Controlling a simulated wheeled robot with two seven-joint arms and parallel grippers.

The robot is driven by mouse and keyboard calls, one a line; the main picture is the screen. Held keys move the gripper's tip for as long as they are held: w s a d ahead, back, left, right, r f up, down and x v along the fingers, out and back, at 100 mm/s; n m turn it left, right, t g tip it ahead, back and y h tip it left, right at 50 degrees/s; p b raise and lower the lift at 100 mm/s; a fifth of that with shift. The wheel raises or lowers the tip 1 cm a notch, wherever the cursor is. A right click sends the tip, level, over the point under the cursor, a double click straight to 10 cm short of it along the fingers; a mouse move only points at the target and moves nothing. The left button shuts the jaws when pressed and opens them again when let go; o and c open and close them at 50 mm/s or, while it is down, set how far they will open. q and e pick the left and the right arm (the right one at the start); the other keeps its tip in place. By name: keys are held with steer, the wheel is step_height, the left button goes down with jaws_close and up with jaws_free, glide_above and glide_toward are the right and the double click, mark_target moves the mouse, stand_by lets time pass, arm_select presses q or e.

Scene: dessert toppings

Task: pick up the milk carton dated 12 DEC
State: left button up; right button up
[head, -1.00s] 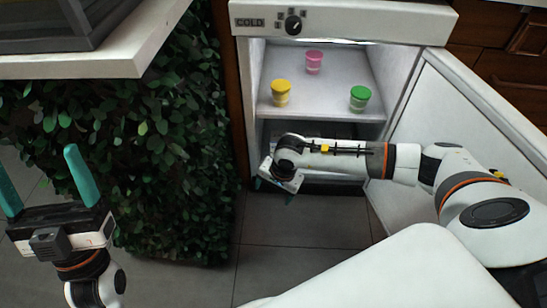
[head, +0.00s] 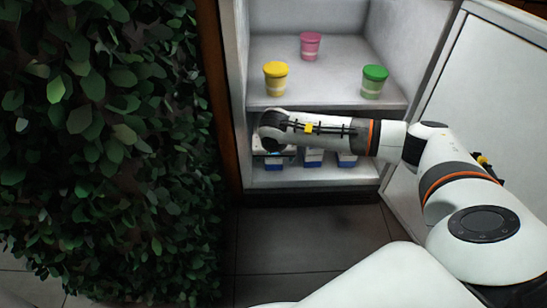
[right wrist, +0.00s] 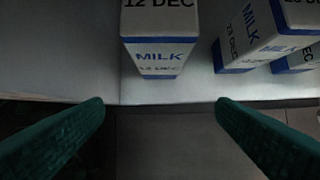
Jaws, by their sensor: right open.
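In the right wrist view the milk carton dated 12 DEC (right wrist: 158,50) is white with blue lettering and a blue base band. It stands on the fridge's lower shelf, its top cut off by the frame. My right gripper (right wrist: 160,104) is open and empty. Its two dark green fingers are in front of the shelf edge, one to each side of the carton's line and apart from it. In the head view my right arm covers much of the lower shelf, and this carton (head: 275,163) shows as the leftmost blue base. My left gripper is out of view.
Two other milk cartons stand to the right, one dated in the twenties (right wrist: 250,38) and another (right wrist: 300,60) at the edge. The upper shelf (head: 330,95) holds yellow, pink and green cups. The open door (head: 460,100) is right; a leafy hedge (head: 110,150) is left.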

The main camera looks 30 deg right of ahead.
steer(key=w+d+b, duration=0.1)
steer(key=w, duration=0.1)
steer(key=b, duration=0.5)
glide_above(272, 164)
steer(key=f, duration=0.4)
steer(key=shift+s+d+f, duration=0.1)
steer(key=shift+d+f, duration=0.2)
steer(key=shift+f, duration=0.05)
steer(key=shift+r, duration=0.1)
steer(key=c, duration=1.4)
